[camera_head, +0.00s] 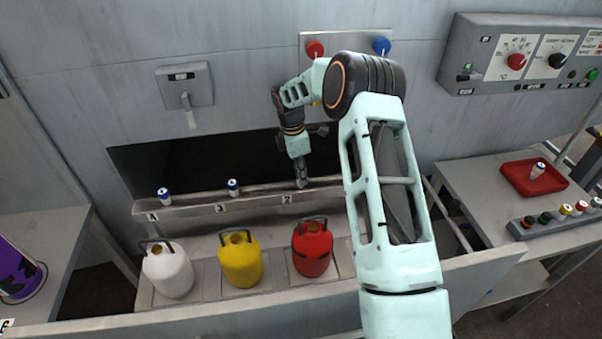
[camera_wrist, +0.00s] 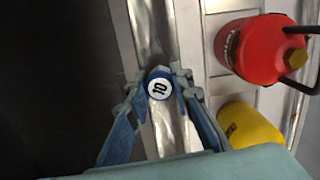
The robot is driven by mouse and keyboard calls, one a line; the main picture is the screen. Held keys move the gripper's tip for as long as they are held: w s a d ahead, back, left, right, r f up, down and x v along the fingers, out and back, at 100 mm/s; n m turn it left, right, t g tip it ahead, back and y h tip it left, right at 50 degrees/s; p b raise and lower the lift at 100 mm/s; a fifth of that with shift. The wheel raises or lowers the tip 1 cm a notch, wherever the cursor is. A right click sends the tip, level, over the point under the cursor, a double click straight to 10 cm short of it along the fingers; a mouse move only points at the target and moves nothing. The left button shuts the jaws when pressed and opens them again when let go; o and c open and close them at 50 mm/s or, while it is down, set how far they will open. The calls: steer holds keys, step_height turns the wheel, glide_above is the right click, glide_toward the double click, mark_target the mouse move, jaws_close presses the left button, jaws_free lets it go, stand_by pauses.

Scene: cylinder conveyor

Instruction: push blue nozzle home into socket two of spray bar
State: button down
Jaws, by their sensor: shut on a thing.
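The spray bar (camera_head: 262,201) runs along the back of the conveyor, with marks 4, 3 and 2 on its front. My gripper (camera_head: 301,184) points down over the bar, just right of the mark 2. Two blue-and-white nozzles stand at marks 4 (camera_head: 165,196) and 3 (camera_head: 233,187).
White (camera_head: 168,272), yellow (camera_head: 240,262) and red (camera_head: 311,252) cans stand in front of the bar. On the right table are a red tray (camera_head: 518,184) with one blue-and-white nozzle (camera_head: 538,170) and a rack (camera_head: 548,226) of coloured nozzles. My arm hides the bar's right part.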

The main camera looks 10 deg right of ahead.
steer(key=shift+f, duration=0.5)
steer(key=c, duration=1.6)
jaws_free()
steer(key=shift+r, duration=0.1)
steer(key=shift+r, duration=0.1)
